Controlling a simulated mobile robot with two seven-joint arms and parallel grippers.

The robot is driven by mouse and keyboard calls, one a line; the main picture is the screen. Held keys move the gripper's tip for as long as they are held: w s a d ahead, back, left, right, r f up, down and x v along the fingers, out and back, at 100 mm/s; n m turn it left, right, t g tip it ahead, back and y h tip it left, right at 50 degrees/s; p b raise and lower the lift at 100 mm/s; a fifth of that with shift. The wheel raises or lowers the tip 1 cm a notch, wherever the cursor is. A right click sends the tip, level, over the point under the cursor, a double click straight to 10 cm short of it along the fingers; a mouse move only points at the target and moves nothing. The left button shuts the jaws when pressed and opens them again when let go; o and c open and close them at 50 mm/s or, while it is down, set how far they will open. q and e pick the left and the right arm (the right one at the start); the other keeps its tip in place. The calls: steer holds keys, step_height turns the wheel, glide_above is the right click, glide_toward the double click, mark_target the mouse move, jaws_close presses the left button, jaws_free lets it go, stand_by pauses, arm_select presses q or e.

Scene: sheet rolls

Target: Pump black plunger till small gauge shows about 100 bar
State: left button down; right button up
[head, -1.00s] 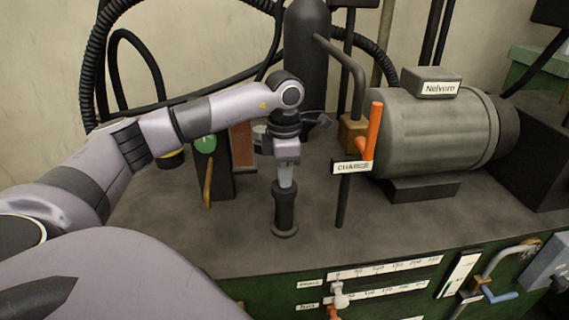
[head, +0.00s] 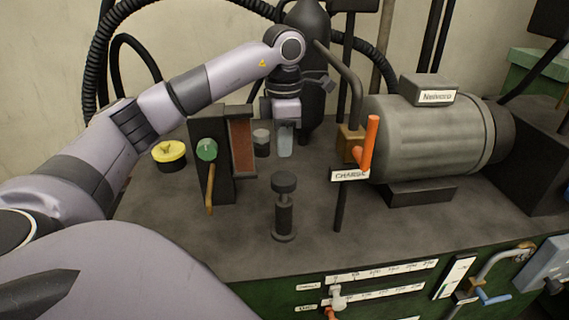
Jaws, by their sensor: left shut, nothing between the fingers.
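The black plunger (head: 284,207) stands upright on the dark bench top, with a round knob on top and a narrower rod showing below it. My left gripper (head: 286,153) is shut and empty. It points down, above and behind the plunger knob, apart from it. My right gripper is not in view. I cannot make out a small gauge dial with a readable needle in this view.
Left of the plunger stand a green knob (head: 207,150), a wooden lever (head: 210,190) and a yellow-capped pot (head: 170,156). To its right are an orange lever (head: 370,143), the CHARGE label (head: 350,174) and a grey motor (head: 430,135). Labelled scales (head: 385,271) line the front.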

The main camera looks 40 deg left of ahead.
arm_select(q)
step_height(320, 180, up, 4)
steer(key=shift+f, duration=0.15)
stand_by(0.6)
